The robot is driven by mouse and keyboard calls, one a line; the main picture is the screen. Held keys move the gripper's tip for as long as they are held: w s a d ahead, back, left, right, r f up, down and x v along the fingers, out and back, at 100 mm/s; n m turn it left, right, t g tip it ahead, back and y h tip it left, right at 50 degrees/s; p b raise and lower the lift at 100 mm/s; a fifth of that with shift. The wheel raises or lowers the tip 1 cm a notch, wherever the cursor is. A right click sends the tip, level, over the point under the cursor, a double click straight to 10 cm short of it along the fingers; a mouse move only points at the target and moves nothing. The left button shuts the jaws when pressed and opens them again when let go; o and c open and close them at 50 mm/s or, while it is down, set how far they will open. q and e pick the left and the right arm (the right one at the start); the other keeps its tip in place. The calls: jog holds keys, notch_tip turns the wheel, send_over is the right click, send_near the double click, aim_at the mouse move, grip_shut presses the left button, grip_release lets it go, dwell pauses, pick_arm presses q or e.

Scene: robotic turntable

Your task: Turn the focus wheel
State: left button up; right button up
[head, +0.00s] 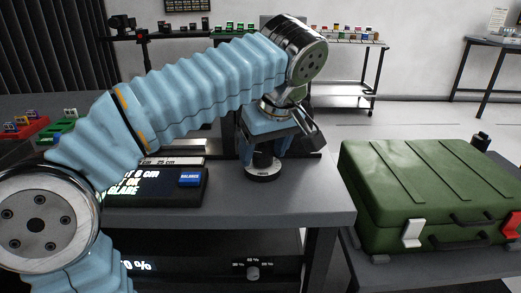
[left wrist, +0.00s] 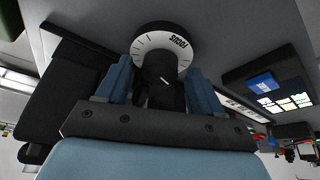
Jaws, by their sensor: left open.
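The focus wheel is a black upright knob (head: 263,161) on a white dial ring with dark marks, standing on the grey table near its right end. In the left wrist view the ring (left wrist: 177,43) reads "FOCUS", and the black knob (left wrist: 158,68) has a light pointer mark. My left gripper (head: 264,151) points down over the knob. In the left wrist view its blue fingers (left wrist: 161,82) are open, one on each side of the knob, with gaps visible; I cannot tell exactly how deep they reach. My right gripper is not in view.
A black display box with a blue "BALANCE" button (head: 190,179) lies left of the wheel. A green case (head: 425,185) stands on a separate table at the right. Another percent dial (head: 253,273) sits on a lower unit. Behind are a trolley (head: 340,95) and open floor.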

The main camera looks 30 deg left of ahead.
pick_arm(q)
jog(key=shift+c, duration=0.2)
jog(key=c, duration=1)
jog(key=shift+m, duration=0.3)
jog(key=m+t+h, duration=0.1)
jog(key=m, duration=0.3)
jog(key=shift+s+a, duration=0.1)
jog(key=shift+a+m+t+h, duration=0.1)
jog(key=shift+m+t+h, duration=0.3)
jog(key=shift+m, duration=0.8)
jog(key=shift+m+t+h, duration=0.2)
jog(key=shift+m+h, duration=0.3)
jog(key=shift+m, duration=0.7)
jog(key=o, duration=1)
